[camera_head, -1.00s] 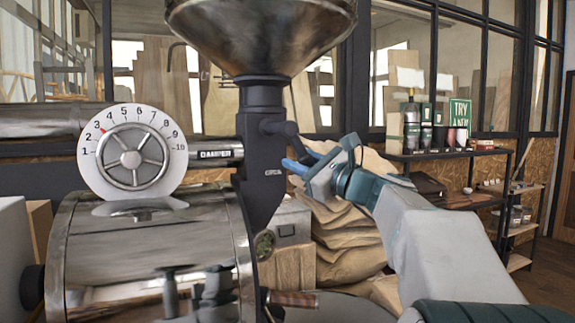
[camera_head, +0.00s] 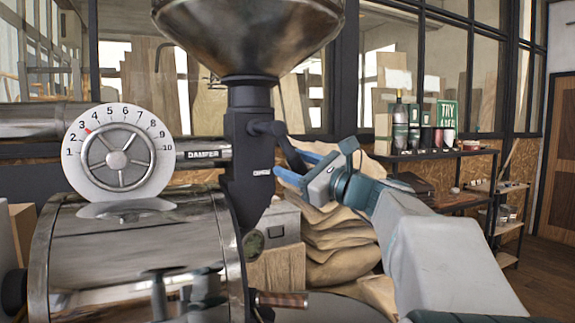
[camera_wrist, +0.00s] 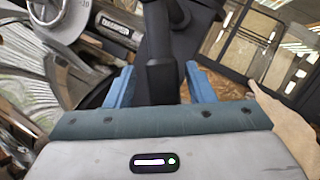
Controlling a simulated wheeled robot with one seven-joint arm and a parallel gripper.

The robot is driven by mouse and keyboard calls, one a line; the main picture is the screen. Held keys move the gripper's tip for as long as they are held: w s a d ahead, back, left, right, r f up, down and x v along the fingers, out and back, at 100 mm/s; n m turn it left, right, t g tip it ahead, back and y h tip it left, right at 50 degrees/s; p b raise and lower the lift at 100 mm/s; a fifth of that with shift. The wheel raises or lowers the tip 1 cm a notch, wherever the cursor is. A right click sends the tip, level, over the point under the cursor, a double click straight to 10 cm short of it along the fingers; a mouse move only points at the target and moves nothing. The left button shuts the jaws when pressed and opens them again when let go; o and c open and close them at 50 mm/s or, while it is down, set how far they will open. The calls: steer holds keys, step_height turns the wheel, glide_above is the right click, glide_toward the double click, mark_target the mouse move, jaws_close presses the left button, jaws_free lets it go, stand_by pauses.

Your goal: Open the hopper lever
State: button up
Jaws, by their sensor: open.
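The hopper lever (camera_head: 290,147) is a dark arm on the right side of the black column under the metal hopper (camera_head: 250,32). It slants down and to the right from its pivot. In the wrist view the lever (camera_wrist: 162,80) hangs between the two blue fingers. My gripper (camera_head: 289,166) is open, its blue fingers pointing left at the lever. In the wrist view my gripper (camera_wrist: 160,85) has one finger on each side of the lever. I cannot tell whether either finger touches it.
A damper dial (camera_head: 118,152) and steel roaster drum (camera_head: 135,260) stand left of the column. Sacks (camera_head: 335,245) and a grey box (camera_head: 280,224) lie behind my arm. A shelf (camera_head: 440,153) with bags and a sign stands at the right.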

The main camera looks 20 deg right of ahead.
steer(key=b+v, duration=0.1)
steer(key=v, duration=1)
steer(key=shift+s+f, duration=0.15)
steer(key=shift+s, duration=0.1)
steer(key=s+a+f+n+g+h+p, duration=0.2)
steer(key=s+a+f+n+g+p, duration=0.15)
steer(key=a+f+n+g, duration=1)
steer(key=s+a+f+n+g+h+p, duration=0.1)
steer(key=s+f+n+h, duration=0.2)
steer(key=f, duration=0.6)
steer(key=s+a+f+n+h+p, duration=0.1)
steer(key=s+f+n+h, duration=0.3)
steer(key=s+f+n, duration=0.4)
steer(key=shift+f+g+h+p, duration=0.35)
steer(key=shift+f+p, duration=0.1)
steer(key=shift+p, duration=0.2)
